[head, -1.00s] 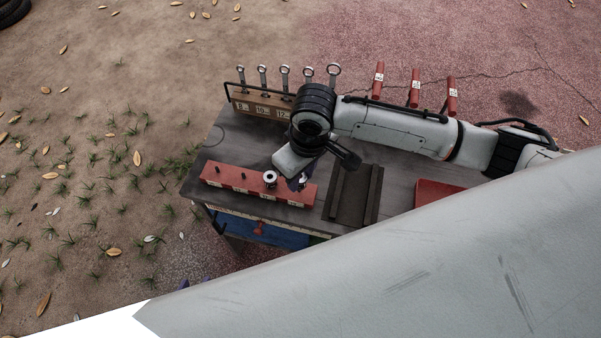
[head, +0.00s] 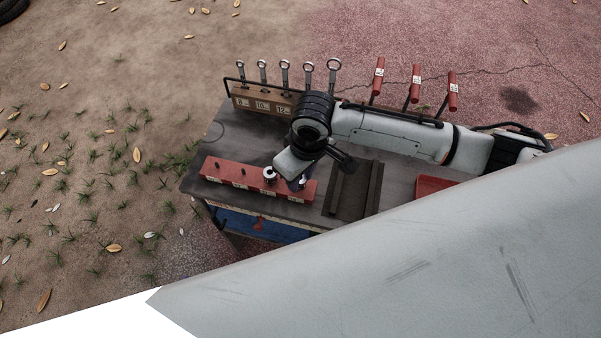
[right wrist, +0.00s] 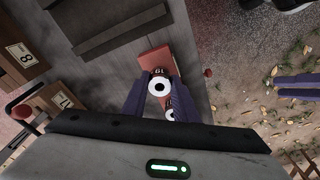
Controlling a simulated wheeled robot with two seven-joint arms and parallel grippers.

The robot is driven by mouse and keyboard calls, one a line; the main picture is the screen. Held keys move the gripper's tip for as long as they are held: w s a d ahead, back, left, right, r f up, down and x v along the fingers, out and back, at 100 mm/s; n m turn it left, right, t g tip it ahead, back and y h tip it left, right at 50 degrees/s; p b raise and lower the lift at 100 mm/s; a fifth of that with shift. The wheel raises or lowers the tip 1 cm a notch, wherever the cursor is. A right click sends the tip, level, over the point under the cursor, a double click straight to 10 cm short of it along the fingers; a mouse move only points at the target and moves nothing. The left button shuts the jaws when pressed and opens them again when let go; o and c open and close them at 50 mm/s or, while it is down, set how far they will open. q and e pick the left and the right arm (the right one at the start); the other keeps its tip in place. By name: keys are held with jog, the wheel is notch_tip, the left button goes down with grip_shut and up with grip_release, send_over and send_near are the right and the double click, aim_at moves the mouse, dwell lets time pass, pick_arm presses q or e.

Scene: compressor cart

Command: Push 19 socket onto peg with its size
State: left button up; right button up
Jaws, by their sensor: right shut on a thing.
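The red peg rack (head: 226,176) lies along the front of the cart top, with bare pegs at its left. One silver socket (head: 269,175) stands on the rack, just left of my right gripper (head: 298,184). In the right wrist view, my right gripper (right wrist: 158,88) is shut on a pale ringed socket (right wrist: 159,80), over the rack's end (right wrist: 153,59) beside a 19 label. I cannot tell whether the held socket is around its peg; the peg is hidden. The other socket shows just below it. Purple fingers of my left gripper (right wrist: 288,86) show at the right; their opening is unclear.
A dark steel channel (head: 352,190) lies right of the rack, and a red tray (head: 432,186) farther right. A wrench holder (head: 262,104) stands at the back left, with red-handled tools (head: 415,84) at the back. A blue drawer (head: 262,229) is below.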

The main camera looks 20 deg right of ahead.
aim_at(304, 182)
jog(key=shift+f, duration=0.35)
jog(key=o, duration=1.2)
jog(key=shift+c, duration=0.2)
notch_tip(304, 182, up, 10)
jog(key=s, duration=0.1)
jog(key=shift+d+r, duration=0.15)
jog(key=shift+d, duration=0.1)
jog(key=shift+s, duration=0.15)
